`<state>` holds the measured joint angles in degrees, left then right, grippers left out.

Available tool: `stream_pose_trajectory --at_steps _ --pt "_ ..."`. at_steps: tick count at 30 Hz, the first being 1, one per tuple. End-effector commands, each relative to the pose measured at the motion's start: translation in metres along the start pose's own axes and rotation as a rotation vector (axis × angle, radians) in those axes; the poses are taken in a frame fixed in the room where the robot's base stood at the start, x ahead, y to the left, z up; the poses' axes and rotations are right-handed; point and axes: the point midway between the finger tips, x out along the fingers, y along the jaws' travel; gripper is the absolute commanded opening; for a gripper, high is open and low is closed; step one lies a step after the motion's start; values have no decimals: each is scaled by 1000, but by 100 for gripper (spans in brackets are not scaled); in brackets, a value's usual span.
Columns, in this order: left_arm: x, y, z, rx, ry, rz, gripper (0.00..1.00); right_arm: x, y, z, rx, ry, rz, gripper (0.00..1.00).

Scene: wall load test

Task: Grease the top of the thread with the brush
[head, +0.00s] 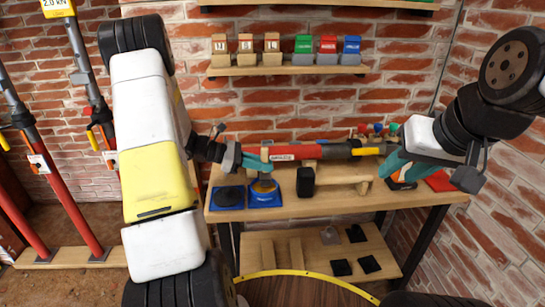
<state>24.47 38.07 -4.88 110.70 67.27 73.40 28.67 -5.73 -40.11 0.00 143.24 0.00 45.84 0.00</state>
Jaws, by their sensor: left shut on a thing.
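My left gripper (250,163) has teal fingers and is over the left part of the workbench. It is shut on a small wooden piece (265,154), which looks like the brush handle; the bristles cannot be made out. A round tin with a yellowish top (264,187), perhaps the grease, stands on a blue mat just below. A red tube with grey and yellow sections (295,152) lies level across the bench, behind the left fingers; I cannot make out its thread. My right gripper (393,165) is at the tube's right end; its finger gap is hidden.
The wooden workbench (440,202) has a black disc (228,196) on a blue mat at left and a black block (305,182) in the middle. Small boxes stand on the wall shelf (290,70). Red props (60,190) lean at the left. The bench's front edge is clear.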

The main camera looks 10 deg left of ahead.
Motion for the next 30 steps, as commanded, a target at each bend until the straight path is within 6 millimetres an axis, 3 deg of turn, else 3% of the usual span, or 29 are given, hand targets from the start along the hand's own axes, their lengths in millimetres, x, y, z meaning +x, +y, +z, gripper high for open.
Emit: stream_pose_trajectory --at_steps 30 --pt "4 0 -10 -1 0 0 0 0 0 0 0 0 0 36"
